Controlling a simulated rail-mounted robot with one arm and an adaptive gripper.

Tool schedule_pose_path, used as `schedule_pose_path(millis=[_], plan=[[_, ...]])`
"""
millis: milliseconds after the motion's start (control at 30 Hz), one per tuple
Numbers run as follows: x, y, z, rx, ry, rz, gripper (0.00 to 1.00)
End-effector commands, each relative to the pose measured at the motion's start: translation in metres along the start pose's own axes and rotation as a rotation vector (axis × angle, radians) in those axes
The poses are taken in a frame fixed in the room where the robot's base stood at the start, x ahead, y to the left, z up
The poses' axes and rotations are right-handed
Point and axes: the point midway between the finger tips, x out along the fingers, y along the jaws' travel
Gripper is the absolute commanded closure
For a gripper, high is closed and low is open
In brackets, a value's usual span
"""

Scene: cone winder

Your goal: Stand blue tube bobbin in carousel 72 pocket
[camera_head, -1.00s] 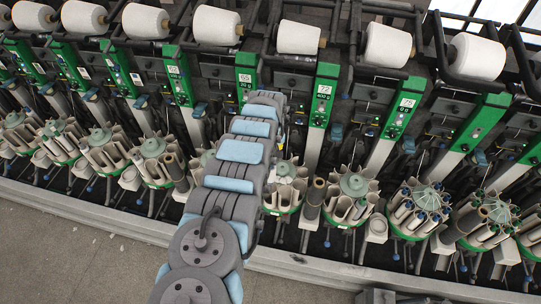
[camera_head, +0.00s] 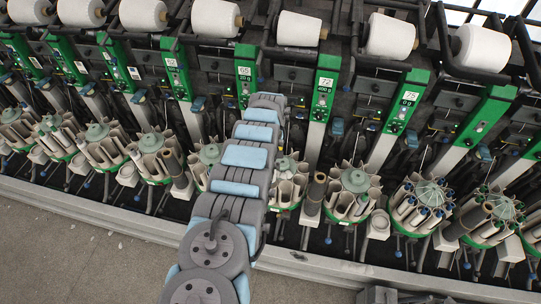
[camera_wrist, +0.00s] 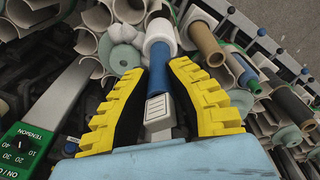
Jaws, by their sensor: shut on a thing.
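The blue tube bobbin (camera_wrist: 160,34) is in the wrist view, with pale yarn at its far end and a blue tube between my fingers. My gripper (camera_wrist: 178,72) has yellow and black fingers closed on either side of the blue tube. In the head view my arm hides the gripper and the bobbin. Panel 72 (camera_head: 323,88) is the green panel right of centre, with carousels below it. In the wrist view a carousel with a pale green centre (camera_wrist: 122,58) and grey pockets lies just left of the bobbin's yarn. The bobbin's lower tip is not clear to see.
Brown tubes (camera_wrist: 208,44) stand right of the bobbin in the wrist view. A green tension panel (camera_wrist: 22,150) is at lower left. In the head view, a carousel (camera_head: 353,192) beside a dark tube (camera_head: 316,190) stands right of my arm.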

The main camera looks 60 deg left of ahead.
Motion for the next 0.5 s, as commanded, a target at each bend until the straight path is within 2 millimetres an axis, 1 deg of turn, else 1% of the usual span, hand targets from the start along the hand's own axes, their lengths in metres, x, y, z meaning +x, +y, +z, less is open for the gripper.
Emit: schedule_pose_path(millis=[33, 133, 500], plan=[[0.0047, 0.0005, 0.0005, 0.001, 0.000, 0.000, 1.00], [0.0076, 0.0003, 0.0002, 0.001, 0.001, 0.000, 1.00], [0.0078, -0.0002, 0.0000, 0.000, 0.001, 0.000, 1.00]])
